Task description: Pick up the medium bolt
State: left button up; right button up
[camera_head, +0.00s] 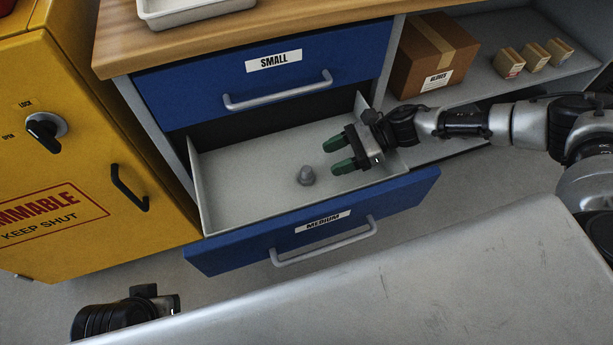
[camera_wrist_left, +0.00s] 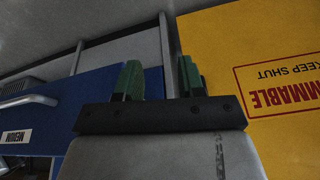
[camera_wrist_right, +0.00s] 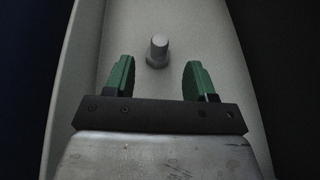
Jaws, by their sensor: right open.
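The closed blue drawer labelled SMALL (camera_head: 270,75) sits directly above. A yellow cabinet (camera_head: 90,150) stands at the left. A cardboard box (camera_head: 430,60) and several small boxes (camera_head: 535,57) sit on the shelf at the right. A grey tray (camera_head: 190,10) is on the wooden worktop (camera_head: 120,45).

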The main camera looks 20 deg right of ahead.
aim_at(306, 169)
jog(key=shift+a+f, duration=0.4)
jog(key=shift+a, duration=0.2)
jog(key=shift+x, duration=3.1)
grip_shut()
